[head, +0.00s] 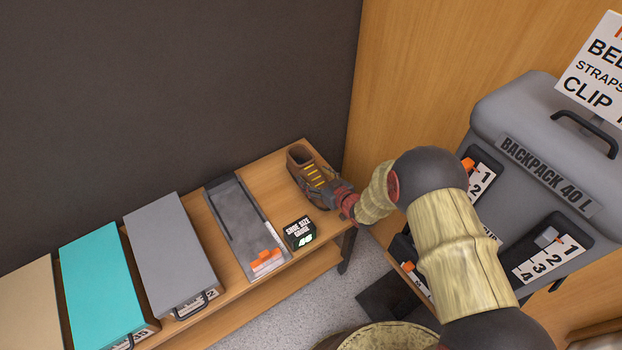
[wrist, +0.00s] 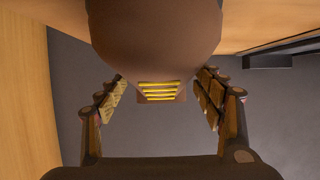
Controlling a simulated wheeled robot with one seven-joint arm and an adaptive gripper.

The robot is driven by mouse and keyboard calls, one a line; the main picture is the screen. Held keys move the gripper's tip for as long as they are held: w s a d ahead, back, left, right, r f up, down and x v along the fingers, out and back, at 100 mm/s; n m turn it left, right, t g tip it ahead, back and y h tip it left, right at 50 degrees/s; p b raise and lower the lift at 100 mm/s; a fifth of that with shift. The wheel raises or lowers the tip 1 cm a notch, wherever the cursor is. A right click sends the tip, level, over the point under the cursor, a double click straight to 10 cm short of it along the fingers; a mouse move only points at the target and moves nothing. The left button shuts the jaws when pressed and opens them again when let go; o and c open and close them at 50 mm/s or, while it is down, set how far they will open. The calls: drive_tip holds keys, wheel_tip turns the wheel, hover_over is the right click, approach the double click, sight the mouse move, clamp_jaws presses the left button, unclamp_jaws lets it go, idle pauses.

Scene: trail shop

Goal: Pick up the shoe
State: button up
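A brown shoe with yellow laces (head: 311,171) stands on the right end of the wooden bench. My gripper (head: 338,190) is at the near end of the shoe, reaching in from the right. In the wrist view the shoe (wrist: 155,40) fills the top middle, with its yellow laces below it. My gripper also shows there (wrist: 160,98), with its two fingers spread wide on either side of the shoe. There are gaps between the fingers and the laces part. Whether a finger touches the shoe's sides I cannot tell.
The wooden bench (head: 285,155) also bears a grey sizing tray (head: 232,205), a black size gauge box (head: 299,233) and grey (head: 172,245) and teal (head: 98,280) boxes. A wooden wall panel and a grey backpack stand (head: 540,130) are to the right.

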drive_tip(key=c, duration=1)
drive_tip(key=shift+r, duration=0.15)
drive_tip(key=shift+c, duration=0.3)
